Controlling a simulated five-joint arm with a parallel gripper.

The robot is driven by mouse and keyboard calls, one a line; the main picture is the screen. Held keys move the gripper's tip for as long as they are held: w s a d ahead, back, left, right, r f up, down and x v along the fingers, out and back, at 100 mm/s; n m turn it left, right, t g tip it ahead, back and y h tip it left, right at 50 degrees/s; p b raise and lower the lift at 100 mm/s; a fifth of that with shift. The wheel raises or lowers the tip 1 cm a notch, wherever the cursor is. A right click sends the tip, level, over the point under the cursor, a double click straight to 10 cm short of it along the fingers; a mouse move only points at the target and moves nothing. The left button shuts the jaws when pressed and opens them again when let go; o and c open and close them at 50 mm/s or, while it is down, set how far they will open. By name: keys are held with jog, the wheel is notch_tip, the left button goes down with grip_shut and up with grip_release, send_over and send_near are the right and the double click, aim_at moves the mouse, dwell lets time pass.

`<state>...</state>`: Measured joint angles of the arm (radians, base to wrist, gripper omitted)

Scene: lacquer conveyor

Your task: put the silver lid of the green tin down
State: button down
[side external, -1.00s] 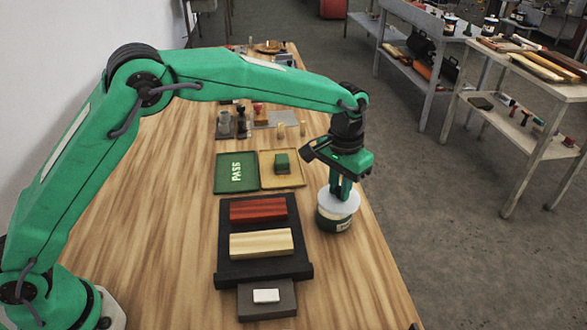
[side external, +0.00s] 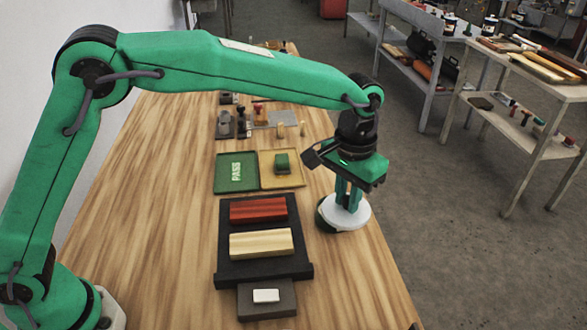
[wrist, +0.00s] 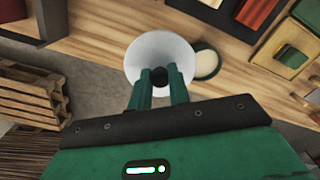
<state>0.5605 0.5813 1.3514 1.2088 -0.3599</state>
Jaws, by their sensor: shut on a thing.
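The silver lid (side external: 352,220) looks like a pale round disc in the side view. In the wrist view the lid (wrist: 158,48) has a dark knob in its middle. My gripper (side external: 348,202) is shut on the knob and holds the lid beside the tin; the fingers show in the wrist view (wrist: 159,82). The green tin (side external: 323,216) stands on the bench, partly hidden by the lid in the side view. In the wrist view the tin (wrist: 207,64) is uncovered and shows a pale inside.
A black tray (side external: 264,268) with a red block (side external: 258,210) and a cream block (side external: 261,243) lies left of the tin. A green PASS tray (side external: 236,184) and a yellow tray (side external: 292,181) lie behind. The bench's right edge is close to the lid.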

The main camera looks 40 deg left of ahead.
jog(key=s+d+f+n, duration=0.1)
jog(key=s+d+f, duration=0.3)
jog(key=s+d, duration=0.4)
send_over(349, 258)
notch_tip(349, 258, down, 7)
jog(key=shift+f, duration=0.2)
dwell(0.5)
jog(key=shift+f, duration=2)
jog(key=shift+f, duration=0.1)
jog(key=c, duration=1.3)
grip_release()
